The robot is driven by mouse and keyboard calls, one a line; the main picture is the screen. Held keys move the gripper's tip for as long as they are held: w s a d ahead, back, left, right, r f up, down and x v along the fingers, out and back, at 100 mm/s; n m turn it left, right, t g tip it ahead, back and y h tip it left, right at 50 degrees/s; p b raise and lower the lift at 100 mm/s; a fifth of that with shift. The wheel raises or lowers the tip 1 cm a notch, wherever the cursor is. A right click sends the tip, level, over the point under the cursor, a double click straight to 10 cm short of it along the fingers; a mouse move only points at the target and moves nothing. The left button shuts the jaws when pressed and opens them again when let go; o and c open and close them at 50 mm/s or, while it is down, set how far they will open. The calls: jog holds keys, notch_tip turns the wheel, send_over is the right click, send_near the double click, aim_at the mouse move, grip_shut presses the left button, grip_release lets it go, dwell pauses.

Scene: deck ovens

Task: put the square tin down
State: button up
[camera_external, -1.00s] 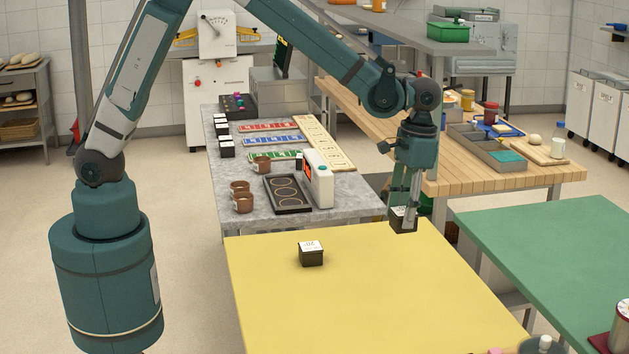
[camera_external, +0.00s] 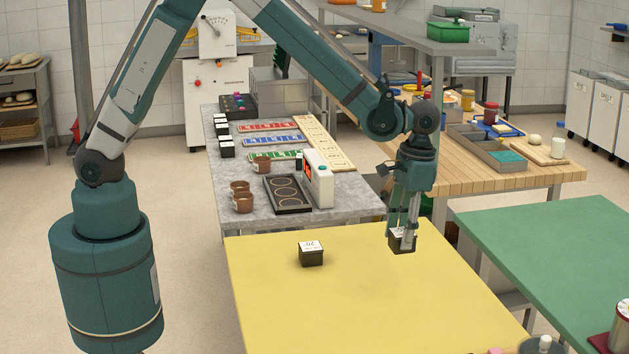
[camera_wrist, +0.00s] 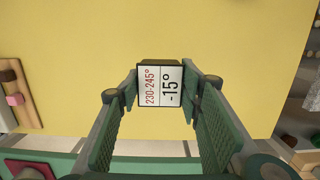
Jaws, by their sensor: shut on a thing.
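The square tin (camera_external: 401,239) is dark with a white printed top. My gripper (camera_external: 403,236) is shut on it, over the right part of the yellow table (camera_external: 350,310). In the wrist view the tin (camera_wrist: 161,86) sits between the two green finger pads, its label reading "230-245°" and "-15°". I cannot tell whether its base touches the table. A second dark square tin (camera_external: 311,255) with a white top stands on the yellow table, left of my gripper and apart from it.
The grey worktop (camera_external: 345,200) behind holds brown cups (camera_external: 242,203), a black tray (camera_external: 288,194) and a white display unit (camera_external: 318,180). A green table (camera_external: 560,250) stands at the right. The front middle of the yellow table is clear.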

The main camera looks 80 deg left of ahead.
jog(key=shift+f, duration=2.95)
jog(key=shift+f, duration=1.85)
jog(key=shift+f+b, duration=0.2)
jog(key=shift+b, duration=0.25)
jog(key=o, duration=1)
jog(key=shift+r, duration=0.15)
jog(key=r, duration=0.4)
jog(key=w+r, duration=0.1)
jog(key=r, duration=0.3)
jog(key=r+p, duration=0.1)
jog(key=r, duration=0.3)
jog(key=shift+w, duration=0.25)
